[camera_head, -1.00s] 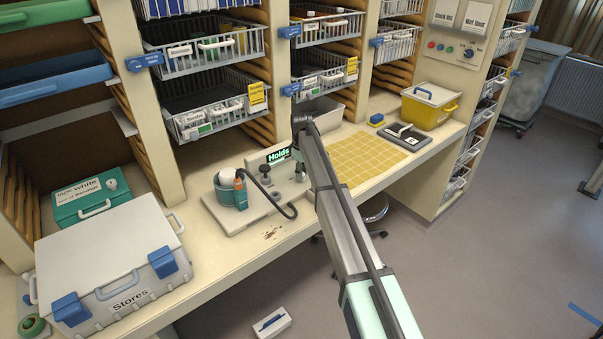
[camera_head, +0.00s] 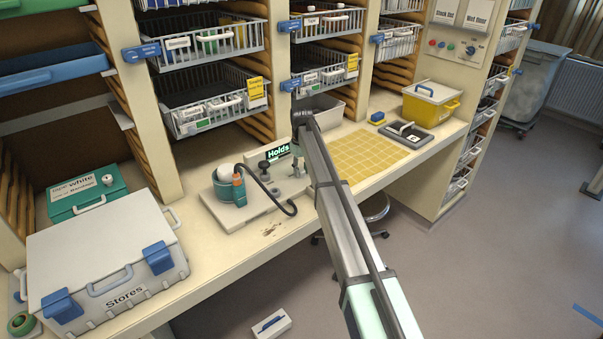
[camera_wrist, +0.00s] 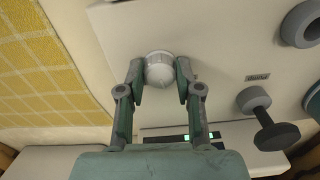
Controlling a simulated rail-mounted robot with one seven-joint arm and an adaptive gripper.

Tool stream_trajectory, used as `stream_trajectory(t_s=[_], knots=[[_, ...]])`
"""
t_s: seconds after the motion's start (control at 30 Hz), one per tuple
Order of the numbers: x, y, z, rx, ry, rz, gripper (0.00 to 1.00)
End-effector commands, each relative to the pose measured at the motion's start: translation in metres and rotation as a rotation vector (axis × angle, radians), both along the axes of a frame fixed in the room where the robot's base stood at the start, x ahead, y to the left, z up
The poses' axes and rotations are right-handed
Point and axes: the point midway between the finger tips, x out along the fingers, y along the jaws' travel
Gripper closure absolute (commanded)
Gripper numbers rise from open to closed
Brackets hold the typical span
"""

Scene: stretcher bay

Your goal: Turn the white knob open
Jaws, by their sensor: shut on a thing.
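The white knob (camera_wrist: 160,72) shows in the wrist view as a rounded pale cap on a light panel (camera_wrist: 215,45). My gripper (camera_wrist: 160,80) is shut on it, with one grey-green finger against each side. The knob stands in its place on the panel. In the head view my gripper is at the small apparatus board (camera_head: 232,212), beside the lit "Holds" display (camera_head: 278,153). There my arm hides most of the grip, and I cannot tell the knob's turn.
In the wrist view a dark knob with a stem (camera_wrist: 265,118) stands right of my gripper, and a yellow grid mat (camera_wrist: 40,70) lies left.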

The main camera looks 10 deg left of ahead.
Motion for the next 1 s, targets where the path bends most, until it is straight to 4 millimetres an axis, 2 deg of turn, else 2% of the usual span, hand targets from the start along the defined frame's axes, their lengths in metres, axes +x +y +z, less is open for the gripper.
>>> stream_trajectory(t_s=[0.7, 1.0], knots=[[-0.0007, 0.0011, -0.0021, 0.0, 0.001, -0.672, 1.0], [-0.0008, 0.0014, -0.0015, 0.0, 0.001, -0.885, 1.0]])
